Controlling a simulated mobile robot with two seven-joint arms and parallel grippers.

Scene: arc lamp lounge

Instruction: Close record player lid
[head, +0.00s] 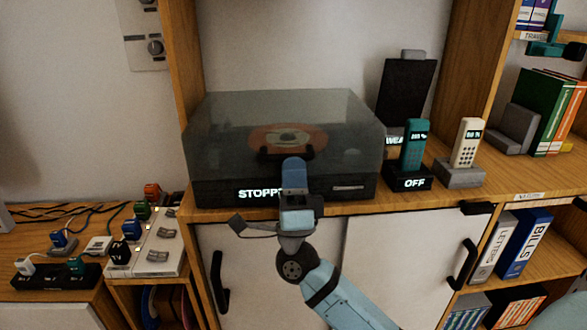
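The record player (353,190) stands on the wooden shelf, with a lit "STOPPED" sign on its dark front, partly hidden by my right gripper. Its smoky see-through lid (225,135) lies level over the base like a box and looks closed; I see no gap along its front. An orange-labelled record shows through it. My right gripper (286,152) is in front of the lid's middle, its dark fingers spread near the upper front edge. It holds nothing that I can see; whether it touches the lid I cannot tell. My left gripper is not in view.
Right of the player stand a teal phone (413,143) in a dock marked "OFF" and a cream phone (466,143). A dark panel (406,90) stands behind them. A wooden post (187,60) rises at the player's left. Cabinet doors (400,265) with black handles are below.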

